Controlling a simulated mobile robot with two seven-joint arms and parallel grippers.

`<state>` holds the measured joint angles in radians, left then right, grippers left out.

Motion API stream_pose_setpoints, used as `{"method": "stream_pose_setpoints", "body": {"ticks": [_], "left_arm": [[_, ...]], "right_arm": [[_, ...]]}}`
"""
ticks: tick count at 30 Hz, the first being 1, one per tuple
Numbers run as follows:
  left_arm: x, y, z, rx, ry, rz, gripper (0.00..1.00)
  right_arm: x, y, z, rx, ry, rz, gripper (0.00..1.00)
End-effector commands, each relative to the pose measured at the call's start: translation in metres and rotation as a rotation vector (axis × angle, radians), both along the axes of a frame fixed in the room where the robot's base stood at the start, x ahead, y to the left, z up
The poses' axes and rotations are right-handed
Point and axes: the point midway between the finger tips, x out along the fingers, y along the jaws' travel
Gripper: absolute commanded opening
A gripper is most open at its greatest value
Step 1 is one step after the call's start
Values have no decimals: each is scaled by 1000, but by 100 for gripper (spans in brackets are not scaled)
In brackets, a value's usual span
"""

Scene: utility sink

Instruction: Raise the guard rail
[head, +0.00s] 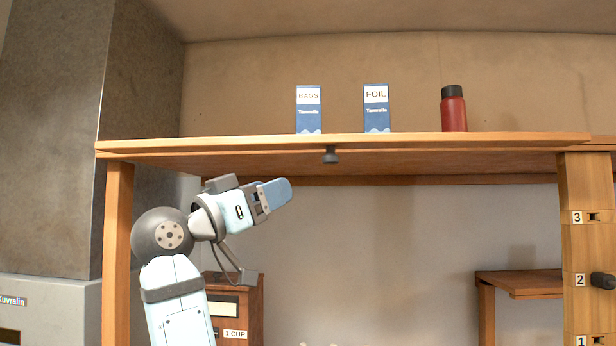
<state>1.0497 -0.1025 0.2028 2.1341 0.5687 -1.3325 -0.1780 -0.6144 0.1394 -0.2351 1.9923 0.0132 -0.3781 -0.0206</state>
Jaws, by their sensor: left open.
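A long wooden strip (400,141) runs along the front edge of a raised shelf; I take it for the guard rail, lying about level with the shelf top, but cannot be sure. A dark round knob (330,155) sits at its underside near the middle. My left gripper (276,194) is open and empty, below the shelf and a little left of and lower than the knob, not touching it. Its blue fingers point right and slightly up. My right gripper is out of view.
On the shelf stand a BAGS box (308,110), a FOIL box (377,108) and a red bottle (454,110). The right post (580,240) has slots numbered 1 to 3, with a dark knob (603,281) beside 2. A wooden 1 CUP dispenser (245,305) stands behind my left arm.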

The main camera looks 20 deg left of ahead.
Motion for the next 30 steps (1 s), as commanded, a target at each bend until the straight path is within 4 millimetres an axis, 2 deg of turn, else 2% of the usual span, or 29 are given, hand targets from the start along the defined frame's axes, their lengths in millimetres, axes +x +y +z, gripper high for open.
{"method": "stream_pose_setpoints", "body": {"ticks": [2,5,8,21,30], "left_arm": [[-5,0,8,1,-13,-8,58],[-1,-3,13,2,-16,-10,58],[10,-10,19,1,-13,-13,58],[83,-50,53,2,-13,-11,58],[105,-62,61,1,-15,-10,58]], "right_arm": [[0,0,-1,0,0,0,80],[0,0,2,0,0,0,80],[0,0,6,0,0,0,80],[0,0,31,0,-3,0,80],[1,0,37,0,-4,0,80]]}}
